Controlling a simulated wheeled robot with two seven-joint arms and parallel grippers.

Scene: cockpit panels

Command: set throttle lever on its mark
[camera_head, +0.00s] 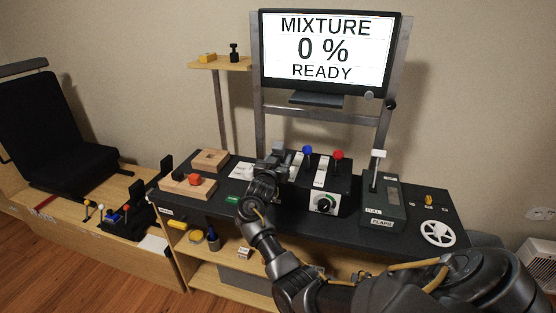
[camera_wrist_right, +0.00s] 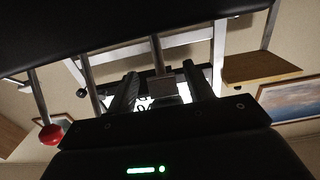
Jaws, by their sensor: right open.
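My right gripper (camera_head: 283,157) is over the left part of the dark lever console (camera_head: 329,180), where the arm hides much of that area. In the right wrist view my right gripper (camera_wrist_right: 161,90) is open, its two fingers on either side of a grey block on a metal stem, apparently the throttle lever (camera_wrist_right: 162,87). I cannot tell whether a finger touches it. The mark is not readable. To the right in the head view stand the blue-knobbed lever (camera_head: 308,151) and red-knobbed lever (camera_head: 338,155). My left gripper is out of view.
The monitor (camera_head: 325,50) reads "MIXTURE 0 % READY". A flaps lever box (camera_head: 383,200) and white wheel (camera_head: 437,233) stand at the right. Wooden blocks (camera_head: 210,160) lie at the left. In the right wrist view the red knob (camera_wrist_right: 50,134) is left of the fingers.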

